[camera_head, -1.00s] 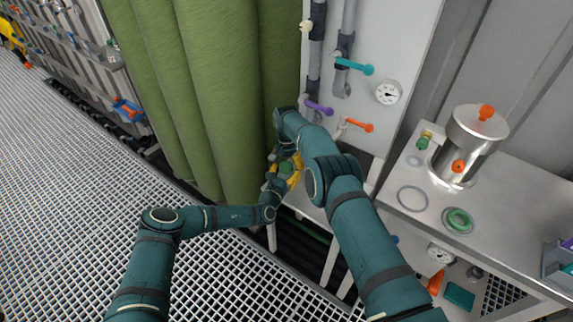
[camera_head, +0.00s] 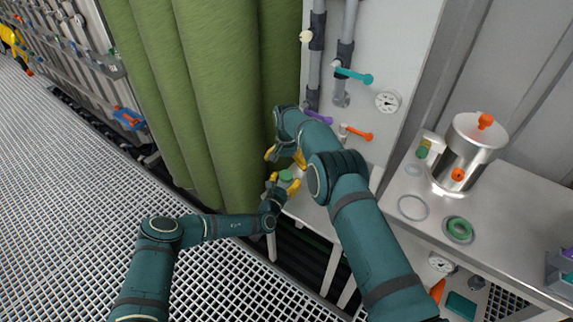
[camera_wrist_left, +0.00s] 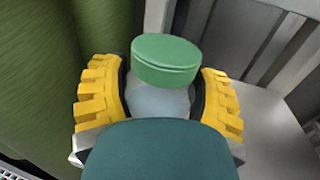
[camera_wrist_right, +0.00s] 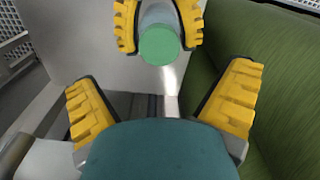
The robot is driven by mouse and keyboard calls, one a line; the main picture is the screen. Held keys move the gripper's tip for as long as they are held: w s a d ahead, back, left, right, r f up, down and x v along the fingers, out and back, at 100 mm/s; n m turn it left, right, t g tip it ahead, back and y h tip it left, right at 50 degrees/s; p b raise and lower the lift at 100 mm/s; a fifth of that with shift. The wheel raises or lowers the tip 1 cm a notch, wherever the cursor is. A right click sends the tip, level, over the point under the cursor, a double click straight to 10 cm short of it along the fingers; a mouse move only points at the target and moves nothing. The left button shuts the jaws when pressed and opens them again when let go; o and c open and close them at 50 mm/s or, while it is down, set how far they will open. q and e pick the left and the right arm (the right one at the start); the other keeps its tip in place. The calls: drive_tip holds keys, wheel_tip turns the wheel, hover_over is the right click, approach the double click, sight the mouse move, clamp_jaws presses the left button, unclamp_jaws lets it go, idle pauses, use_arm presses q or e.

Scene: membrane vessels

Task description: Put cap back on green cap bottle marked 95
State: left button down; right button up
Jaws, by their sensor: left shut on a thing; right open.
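The green cap (camera_head: 286,176) sits on top of a pale translucent bottle (camera_wrist_left: 158,102); no number can be read. In the left wrist view the cap (camera_wrist_left: 166,60) looks slightly off to one side, and I cannot tell whether it is fully seated. My left gripper (camera_head: 283,183) is shut around the bottle body below the cap. My right gripper (camera_head: 286,159) is open and empty, just above and apart from the cap. In the right wrist view the cap (camera_wrist_right: 159,45) lies beyond the open yellow fingers (camera_wrist_right: 165,100).
A green curtain (camera_head: 215,100) hangs close on the left. A panel with pipes and coloured valve handles (camera_head: 357,133) stands behind. The metal bench (camera_head: 510,215) on the right holds a steel vessel (camera_head: 470,150), a green ring (camera_head: 459,229) and a small green-topped item (camera_head: 423,151).

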wheel_tip(320, 180, up, 11)
idle(0.4)
drive_tip(key=shift+r, duration=0.1)
use_arm(q)
unclamp_jaws()
drive_tip(key=shift+s, duration=0.1)
drive_tip(key=v, duration=1.2)
